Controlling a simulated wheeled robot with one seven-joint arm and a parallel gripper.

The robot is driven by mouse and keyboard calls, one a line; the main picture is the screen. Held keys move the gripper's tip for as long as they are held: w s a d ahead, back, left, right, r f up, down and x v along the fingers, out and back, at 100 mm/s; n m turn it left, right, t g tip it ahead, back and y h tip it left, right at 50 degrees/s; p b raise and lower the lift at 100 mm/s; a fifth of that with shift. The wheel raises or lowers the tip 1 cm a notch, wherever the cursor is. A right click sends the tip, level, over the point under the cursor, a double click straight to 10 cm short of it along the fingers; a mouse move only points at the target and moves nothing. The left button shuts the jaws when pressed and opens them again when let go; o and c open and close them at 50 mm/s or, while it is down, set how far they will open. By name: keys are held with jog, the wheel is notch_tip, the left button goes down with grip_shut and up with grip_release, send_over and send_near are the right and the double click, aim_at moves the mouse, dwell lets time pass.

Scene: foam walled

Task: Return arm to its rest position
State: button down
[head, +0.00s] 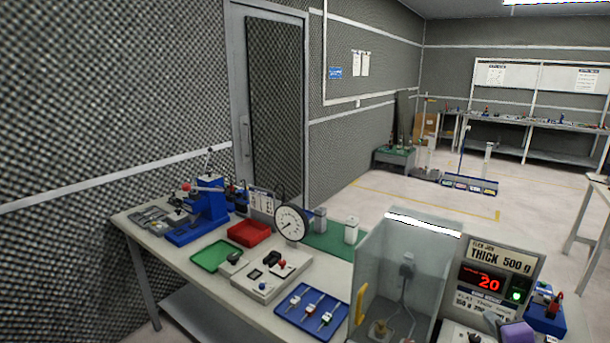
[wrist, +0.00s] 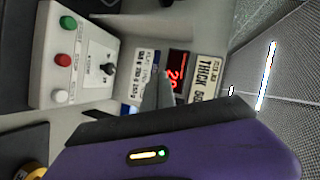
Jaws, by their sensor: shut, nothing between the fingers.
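My gripper (wrist: 157,85) shows in the wrist view as grey fingers rising from a purple body across the bottom of the picture. The fingers are together and hold nothing. They point towards a display unit (wrist: 178,70) with a red "20" and a "THICK 500 g" sign. In the head view, a small purple part of my arm shows at the bottom right, in front of this display unit (head: 490,285). The rest of my arm is out of the picture.
A grey control box (wrist: 75,55) with green, red and white buttons is close to my gripper. On the bench (head: 185,285) stand a clear-walled enclosure (head: 400,265), a blue tray (head: 312,310), a dial gauge (head: 291,224) and a blue press (head: 205,208). Open floor (head: 400,200) lies beyond.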

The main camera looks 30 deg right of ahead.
jog(key=s+a+f+n+t+y+b, duration=0.1)
jog(key=s+a+n+t+b, duration=0.15)
jog(key=a+n, duration=0.8)
jog(key=s+a+f+n+t+y+b, duration=0.1)
jog(key=s+a+n+t, duration=0.3)
jog(key=a, duration=1.2)
jog(key=s+a+f+n+g+y+b, duration=0.1)
jog(key=s+a+f+n+y, duration=0.1)
jog(key=s+a+n+y, duration=0.2)
jog(key=s+a+f+n+g+y+b, duration=0.1)
jog(key=s+a+f+n+y, duration=0.2)
jog(key=a, duration=0.7)
jog(key=s+n+y, duration=0.1)
jog(key=s+n, duration=0.1)
jog(key=s, duration=0.1)
jog(key=shift+a, duration=0.1)
